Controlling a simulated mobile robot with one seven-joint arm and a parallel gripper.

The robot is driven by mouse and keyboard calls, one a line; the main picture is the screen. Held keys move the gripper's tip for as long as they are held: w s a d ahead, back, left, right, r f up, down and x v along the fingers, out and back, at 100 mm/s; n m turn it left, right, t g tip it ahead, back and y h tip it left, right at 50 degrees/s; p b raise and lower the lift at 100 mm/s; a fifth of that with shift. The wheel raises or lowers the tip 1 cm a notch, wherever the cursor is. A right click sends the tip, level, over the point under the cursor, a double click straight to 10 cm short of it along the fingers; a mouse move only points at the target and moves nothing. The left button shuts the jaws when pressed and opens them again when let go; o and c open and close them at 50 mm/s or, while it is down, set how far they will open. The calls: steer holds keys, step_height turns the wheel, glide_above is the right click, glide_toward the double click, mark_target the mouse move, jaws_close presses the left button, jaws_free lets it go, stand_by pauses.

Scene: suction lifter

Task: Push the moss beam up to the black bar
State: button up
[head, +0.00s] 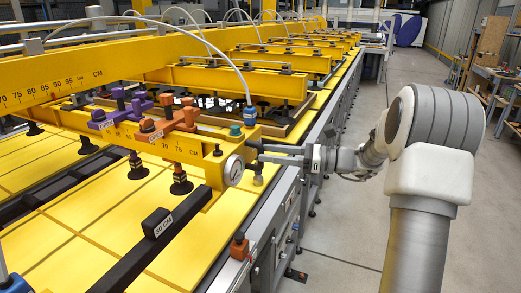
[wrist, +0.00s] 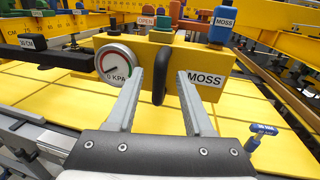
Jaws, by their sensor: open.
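The moss beam (head: 213,150) is a yellow beam with a scale, suction cups below and a round gauge on its end. In the wrist view its end face (wrist: 150,48) fills the upper middle, with a MOSS label and the gauge reading near 0 KPA. The black bar (head: 125,267) lies in the head view's lower middle, with a CM-labelled block on it; it enters the wrist view from the left (wrist: 72,60). I cannot tell if bar and beam touch. My gripper (wrist: 160,75) is open, its fingers either side of the black handle (wrist: 160,86) on the beam's end.
Purple (head: 119,108) and orange (head: 167,118) clamps sit on the beam. Yellow panels (head: 90,225) lie beneath it. More yellow beams (head: 235,78) stand behind. A grey machine edge runs along the right, with clear floor (head: 345,225) beyond.

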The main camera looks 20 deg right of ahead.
mark_target(261, 151)
steer(key=shift+x, duration=1.5)
steer(key=shift+c, duration=0.2)
jaws_close()
